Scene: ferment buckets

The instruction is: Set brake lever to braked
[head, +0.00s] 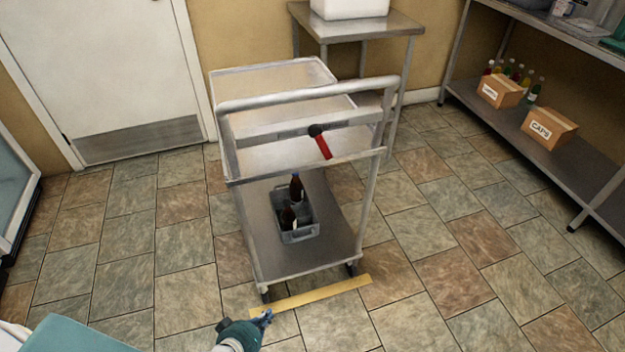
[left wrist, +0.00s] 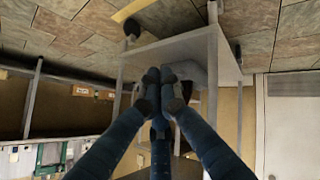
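The brake lever (head: 323,147) is a red handle with a black round pivot on the crossbar of a metal cart (head: 253,133). It slants down and to the right from the pivot. My left gripper (head: 268,316) is low at the front of the cart, near the floor in the picture and well apart from the lever. In the left wrist view its fingertips (left wrist: 160,76) are together with nothing seen between them, in front of the cart (left wrist: 225,60). The lever cannot be made out there. My right gripper is not in view.
A grey crate (head: 300,236) with dark bottles (head: 296,187) stands on the cart's lower shelf. A yellow strip (head: 311,294) lies on the floor before the cart. A steel table (head: 372,23) stands behind. A shelf with cardboard boxes (head: 549,130) is at right. The tiled floor around is clear.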

